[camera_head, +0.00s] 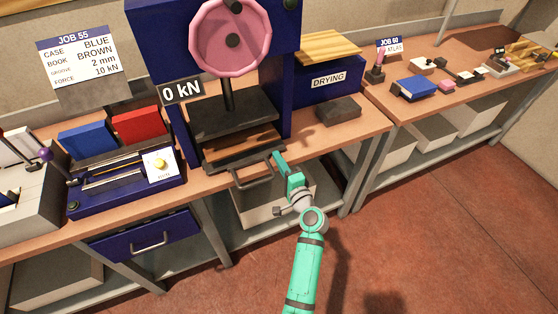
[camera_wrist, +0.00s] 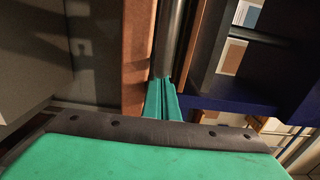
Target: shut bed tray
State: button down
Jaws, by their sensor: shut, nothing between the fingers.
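The dark bed tray (camera_head: 215,163) sits low in the blue press (camera_head: 158,60), with a brown board (camera_head: 240,146) lying on it. Its front projects towards me, and a dark bar handle (camera_head: 256,180) sticks out from it over the bench edge. My green gripper (camera_head: 277,157) is shut and empty, at the right end of the handle. In the wrist view the closed fingertips (camera_wrist: 162,90) lie against or just before a dark bar (camera_wrist: 171,40). I cannot tell whether they touch it.
A pink handwheel (camera_head: 230,38) tops the press. Right of it stand a dark block (camera_head: 339,110) and the blue drying box (camera_head: 330,82). The floor in front is clear.

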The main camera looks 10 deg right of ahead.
jog(key=shift+x, duration=1.05)
jog(key=shift+w+a+r, duration=0.1)
jog(key=shift+w+r, duration=0.1)
